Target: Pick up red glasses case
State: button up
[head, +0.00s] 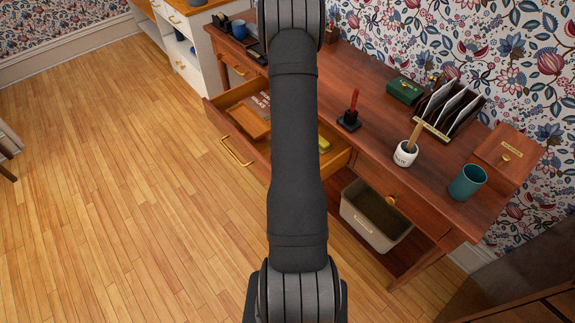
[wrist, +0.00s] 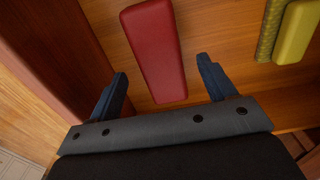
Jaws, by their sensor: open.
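The red glasses case (wrist: 153,50) is a long red block with rounded edges. In the wrist view it lies on a wooden surface that looks like the inside of the open drawer (head: 243,125). My gripper (wrist: 162,78) is open and empty, with its two dark fingers apart. The near end of the case shows between the fingertips, and most of it extends beyond them. I cannot tell how high the fingers are above it. In the head view my arm hides the case and my gripper.
In the drawer, a yellow-green object (wrist: 296,32) lies right of the case, with a narrow olive item (wrist: 269,30) beside it. A brown box (head: 249,120) is at the drawer's left. Above, the desk holds a red candle (head: 353,103) and a white pot (head: 405,153).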

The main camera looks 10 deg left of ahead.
jog(key=shift+s+d+f, duration=0.1)
jog(key=shift+s+f, duration=0.05)
jog(key=shift+f, duration=1.7)
jog(key=c, duration=1.1)
jog(key=shift+r, duration=0.15)
